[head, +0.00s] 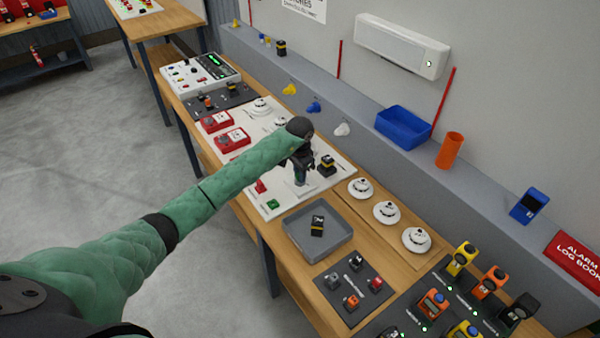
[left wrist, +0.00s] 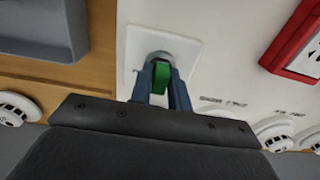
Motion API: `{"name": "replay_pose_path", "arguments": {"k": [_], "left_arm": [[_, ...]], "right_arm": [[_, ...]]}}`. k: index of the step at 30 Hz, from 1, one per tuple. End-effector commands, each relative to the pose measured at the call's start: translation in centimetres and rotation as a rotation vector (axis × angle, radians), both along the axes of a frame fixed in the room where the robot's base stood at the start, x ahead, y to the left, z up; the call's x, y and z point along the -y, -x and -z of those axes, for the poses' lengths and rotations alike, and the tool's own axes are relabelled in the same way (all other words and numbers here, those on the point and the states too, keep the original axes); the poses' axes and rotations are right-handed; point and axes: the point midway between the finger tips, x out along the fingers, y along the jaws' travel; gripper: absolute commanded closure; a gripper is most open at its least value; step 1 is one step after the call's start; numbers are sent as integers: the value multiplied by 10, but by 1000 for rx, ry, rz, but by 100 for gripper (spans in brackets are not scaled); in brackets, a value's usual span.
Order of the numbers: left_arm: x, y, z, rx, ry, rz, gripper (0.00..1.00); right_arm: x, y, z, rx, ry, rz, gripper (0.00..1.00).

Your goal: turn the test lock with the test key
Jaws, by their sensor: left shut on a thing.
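My left gripper (head: 300,181) points down at the white board on the bench. In the left wrist view, the left gripper (left wrist: 161,92) is shut on the green test key (left wrist: 161,77), with one dark blue finger on each side. The key's far end meets the round grey test lock (left wrist: 159,57) on a pale square plate (left wrist: 190,47). How deep the key sits is hidden. In the head view, my gripper and arm cover the key and lock. My right gripper is not in view.
A grey tray (head: 291,236) with a black and yellow item (head: 317,226) lies nearer on the bench. Red boxes (head: 232,139), white detectors (head: 361,188) and a black-yellow block (head: 327,165) stand around the gripper. A raised grey ledge (head: 365,149) runs along the wall.

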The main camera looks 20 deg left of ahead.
Motion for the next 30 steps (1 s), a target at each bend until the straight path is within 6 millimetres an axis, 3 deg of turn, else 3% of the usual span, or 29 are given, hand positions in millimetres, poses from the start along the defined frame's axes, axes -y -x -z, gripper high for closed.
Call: {"name": "replay_pose_path", "arguments": {"k": [12, 13, 17, 23, 25, 30], "left_arm": [[0, 1, 1, -1, -1, -10, 100], [0, 1, 1, -1, -1, -10, 80], [0, 1, 1, -2, -1, -10, 56], [0, 1, 1, -2, -1, -10, 56], [0, 1, 1, -2, -1, -10, 43], [0, 1, 1, -1, -1, -10, 42]], "right_arm": [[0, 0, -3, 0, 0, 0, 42], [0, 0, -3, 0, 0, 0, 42], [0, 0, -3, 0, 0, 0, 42], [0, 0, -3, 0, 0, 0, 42], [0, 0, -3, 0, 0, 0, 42], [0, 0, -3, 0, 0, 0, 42]]}}
